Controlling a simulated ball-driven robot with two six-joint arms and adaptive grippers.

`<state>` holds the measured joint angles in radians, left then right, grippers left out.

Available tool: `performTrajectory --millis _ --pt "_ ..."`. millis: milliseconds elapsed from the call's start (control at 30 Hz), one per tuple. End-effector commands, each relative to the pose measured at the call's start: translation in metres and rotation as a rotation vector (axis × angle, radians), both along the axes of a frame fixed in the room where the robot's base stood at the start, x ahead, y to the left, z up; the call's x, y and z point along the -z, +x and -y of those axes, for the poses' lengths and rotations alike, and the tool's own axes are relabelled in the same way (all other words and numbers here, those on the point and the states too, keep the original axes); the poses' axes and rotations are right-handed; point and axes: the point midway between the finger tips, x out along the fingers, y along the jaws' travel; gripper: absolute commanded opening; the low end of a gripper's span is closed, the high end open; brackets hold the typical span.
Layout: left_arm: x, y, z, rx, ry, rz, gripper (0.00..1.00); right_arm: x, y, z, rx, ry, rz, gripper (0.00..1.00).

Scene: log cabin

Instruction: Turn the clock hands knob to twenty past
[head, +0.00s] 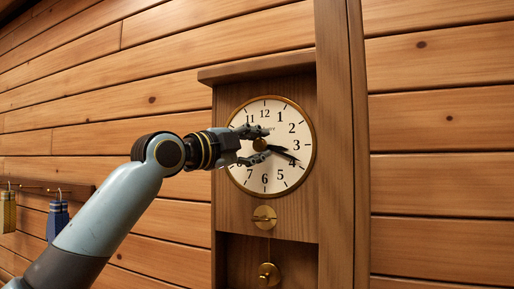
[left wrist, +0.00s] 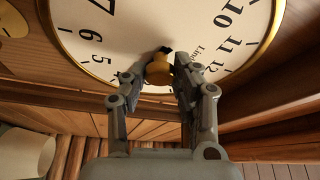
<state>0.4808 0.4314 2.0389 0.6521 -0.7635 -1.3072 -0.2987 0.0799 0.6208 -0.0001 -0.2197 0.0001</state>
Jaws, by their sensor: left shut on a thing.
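The wall clock has a round cream face (head: 283,132) with a brass rim and black numerals. At its centre is a brass knob (head: 260,145), also seen in the left wrist view (left wrist: 159,71). Dark hands (head: 286,153) reach right and slightly down from the knob; the longer one points at about the 4. My left gripper (head: 266,144) comes in from the left, its fingers above and below the knob. In the left wrist view the fingers (left wrist: 160,76) are shut on the knob from both sides. The fingers hide part of the face. My right gripper is not in view.
The clock's wooden case (head: 229,218) has a brass pendulum disc (head: 264,217) below the face and another lower down. A tall wooden post (head: 340,145) stands right of the face. At the left, a rail (head: 45,186) holds hanging blue (head: 57,220) and yellow (head: 9,212) things.

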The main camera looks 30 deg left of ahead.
Motion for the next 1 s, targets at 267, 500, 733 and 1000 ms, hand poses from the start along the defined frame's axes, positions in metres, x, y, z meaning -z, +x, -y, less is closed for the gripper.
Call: performTrajectory --millis 267,500,733,1000 --pt "0.0006 0.0001 -0.0003 0.000 0.104 -0.008 0.00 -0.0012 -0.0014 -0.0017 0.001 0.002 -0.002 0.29" --pt "0.0010 0.0002 -0.0002 0.000 0.130 -0.010 0.00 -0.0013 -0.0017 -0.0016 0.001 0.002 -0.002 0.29" --pt "0.0013 0.0002 -0.0002 0.000 0.131 -0.011 0.00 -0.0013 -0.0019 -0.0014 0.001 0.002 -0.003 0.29" --pt "0.0011 0.0002 -0.0001 0.000 0.129 -0.010 0.50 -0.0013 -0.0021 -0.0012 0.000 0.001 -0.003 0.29"
